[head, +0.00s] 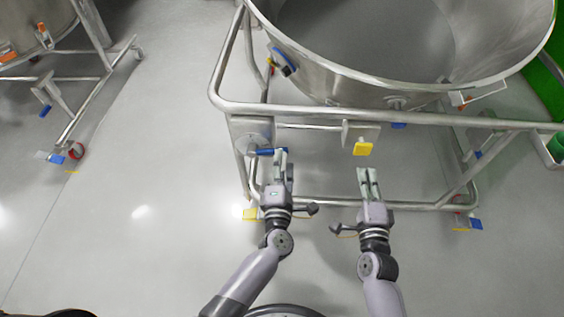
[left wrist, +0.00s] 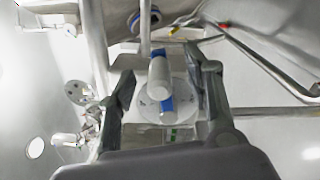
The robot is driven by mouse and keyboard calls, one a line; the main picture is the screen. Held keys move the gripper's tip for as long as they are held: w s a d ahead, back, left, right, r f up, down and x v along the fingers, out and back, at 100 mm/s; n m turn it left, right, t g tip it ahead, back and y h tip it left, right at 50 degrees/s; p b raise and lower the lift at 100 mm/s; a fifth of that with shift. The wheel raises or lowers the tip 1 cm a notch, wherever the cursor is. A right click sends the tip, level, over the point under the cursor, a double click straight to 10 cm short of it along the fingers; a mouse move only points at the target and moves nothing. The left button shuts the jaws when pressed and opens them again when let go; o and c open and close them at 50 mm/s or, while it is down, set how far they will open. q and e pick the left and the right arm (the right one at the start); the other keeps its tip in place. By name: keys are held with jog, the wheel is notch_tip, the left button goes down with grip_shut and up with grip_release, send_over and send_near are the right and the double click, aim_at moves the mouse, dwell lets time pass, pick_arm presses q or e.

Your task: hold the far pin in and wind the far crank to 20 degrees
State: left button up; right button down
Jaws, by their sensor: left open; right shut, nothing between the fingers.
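A crank with a blue grip (head: 265,151) sits on a round metal disc (head: 252,139) at the left of the bowl's frame. My left gripper (head: 281,155) is open at its grip. In the left wrist view the blue and white grip (left wrist: 160,82) lies between the spread fingers (left wrist: 165,90), in front of the pale disc (left wrist: 150,106). A yellow-ended part (head: 363,148), possibly the pin, projects from a plate on the same frame. My right gripper (head: 369,180) is shut and empty, below and apart from it. I cannot tell which parts the task calls far.
A large steel bowl (head: 350,75) rests in the tubular frame (head: 340,204). The lower rail and yellow and blue caster pedals (head: 467,223) are close to my arms. Another wheeled frame (head: 85,100) stands at upper left. The floor (head: 130,180) between is clear.

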pick_arm(q)
jog(key=s, duration=0.9)
jog(key=shift+s, duration=0.2)
dwell(0.3)
